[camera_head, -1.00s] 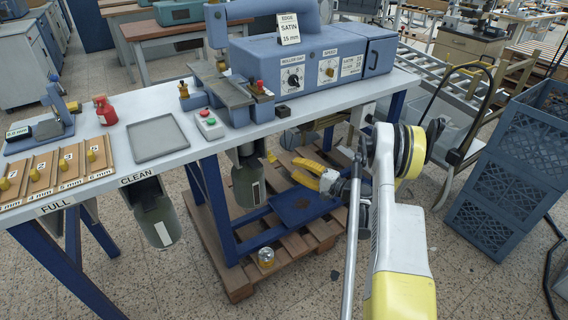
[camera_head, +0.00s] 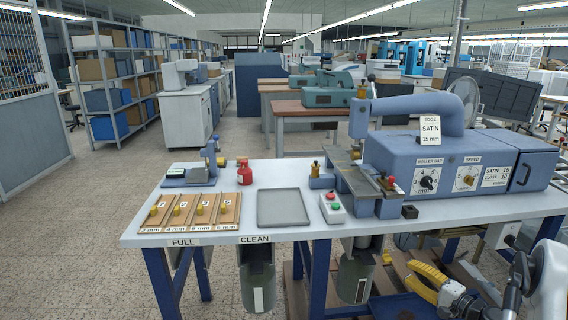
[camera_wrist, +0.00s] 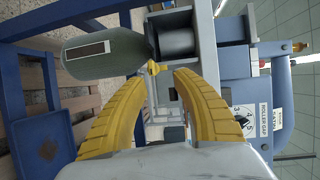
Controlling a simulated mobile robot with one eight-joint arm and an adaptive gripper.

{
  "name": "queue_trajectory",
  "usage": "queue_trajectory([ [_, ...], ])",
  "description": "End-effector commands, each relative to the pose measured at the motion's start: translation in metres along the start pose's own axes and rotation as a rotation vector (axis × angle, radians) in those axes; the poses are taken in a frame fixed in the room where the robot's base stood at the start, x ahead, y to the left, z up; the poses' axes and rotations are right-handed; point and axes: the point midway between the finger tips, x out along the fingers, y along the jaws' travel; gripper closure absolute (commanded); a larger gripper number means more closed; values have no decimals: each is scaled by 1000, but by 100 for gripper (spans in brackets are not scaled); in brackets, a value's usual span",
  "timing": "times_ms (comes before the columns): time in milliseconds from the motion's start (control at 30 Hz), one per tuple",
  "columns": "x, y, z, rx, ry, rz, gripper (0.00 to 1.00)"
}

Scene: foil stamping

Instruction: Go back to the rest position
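My gripper (camera_head: 408,275) has yellow fingers and is at the lower right of the head view, below the front edge of the bench. In the wrist view the gripper (camera_wrist: 162,78) shows two curved yellow fingers with a gap between their tips. It is open and nothing is held. A small yellow knob beyond the tips and a grey canister (camera_wrist: 105,52) appear in the background, apart from the fingers. Part of my arm is cut off by the right edge of the head view.
Canisters (camera_head: 258,282) hang under the front edge. Open floor (camera_head: 70,225) lies left.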

Motion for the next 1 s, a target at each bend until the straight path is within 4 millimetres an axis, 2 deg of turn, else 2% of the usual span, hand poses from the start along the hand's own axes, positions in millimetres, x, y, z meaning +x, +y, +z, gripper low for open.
queue_trajectory([
  [33, 12, -20, 12, -23, -23, 44, 67],
  [100, 25, -44, 30, -63, -50, 118, 67],
  [233, 40, -85, 72, -153, -100, 257, 67],
  [333, 42, -113, 109, -232, -135, 355, 67],
  [467, 32, -144, 160, -346, -179, 476, 67],
  [567, 15, -162, 199, -441, -212, 561, 67],
  [733, -28, -181, 261, -621, -260, 692, 67],
  [900, -82, -186, 311, -821, -300, 802, 67],
  [1000, -115, -183, 333, -940, -318, 855, 67],
])
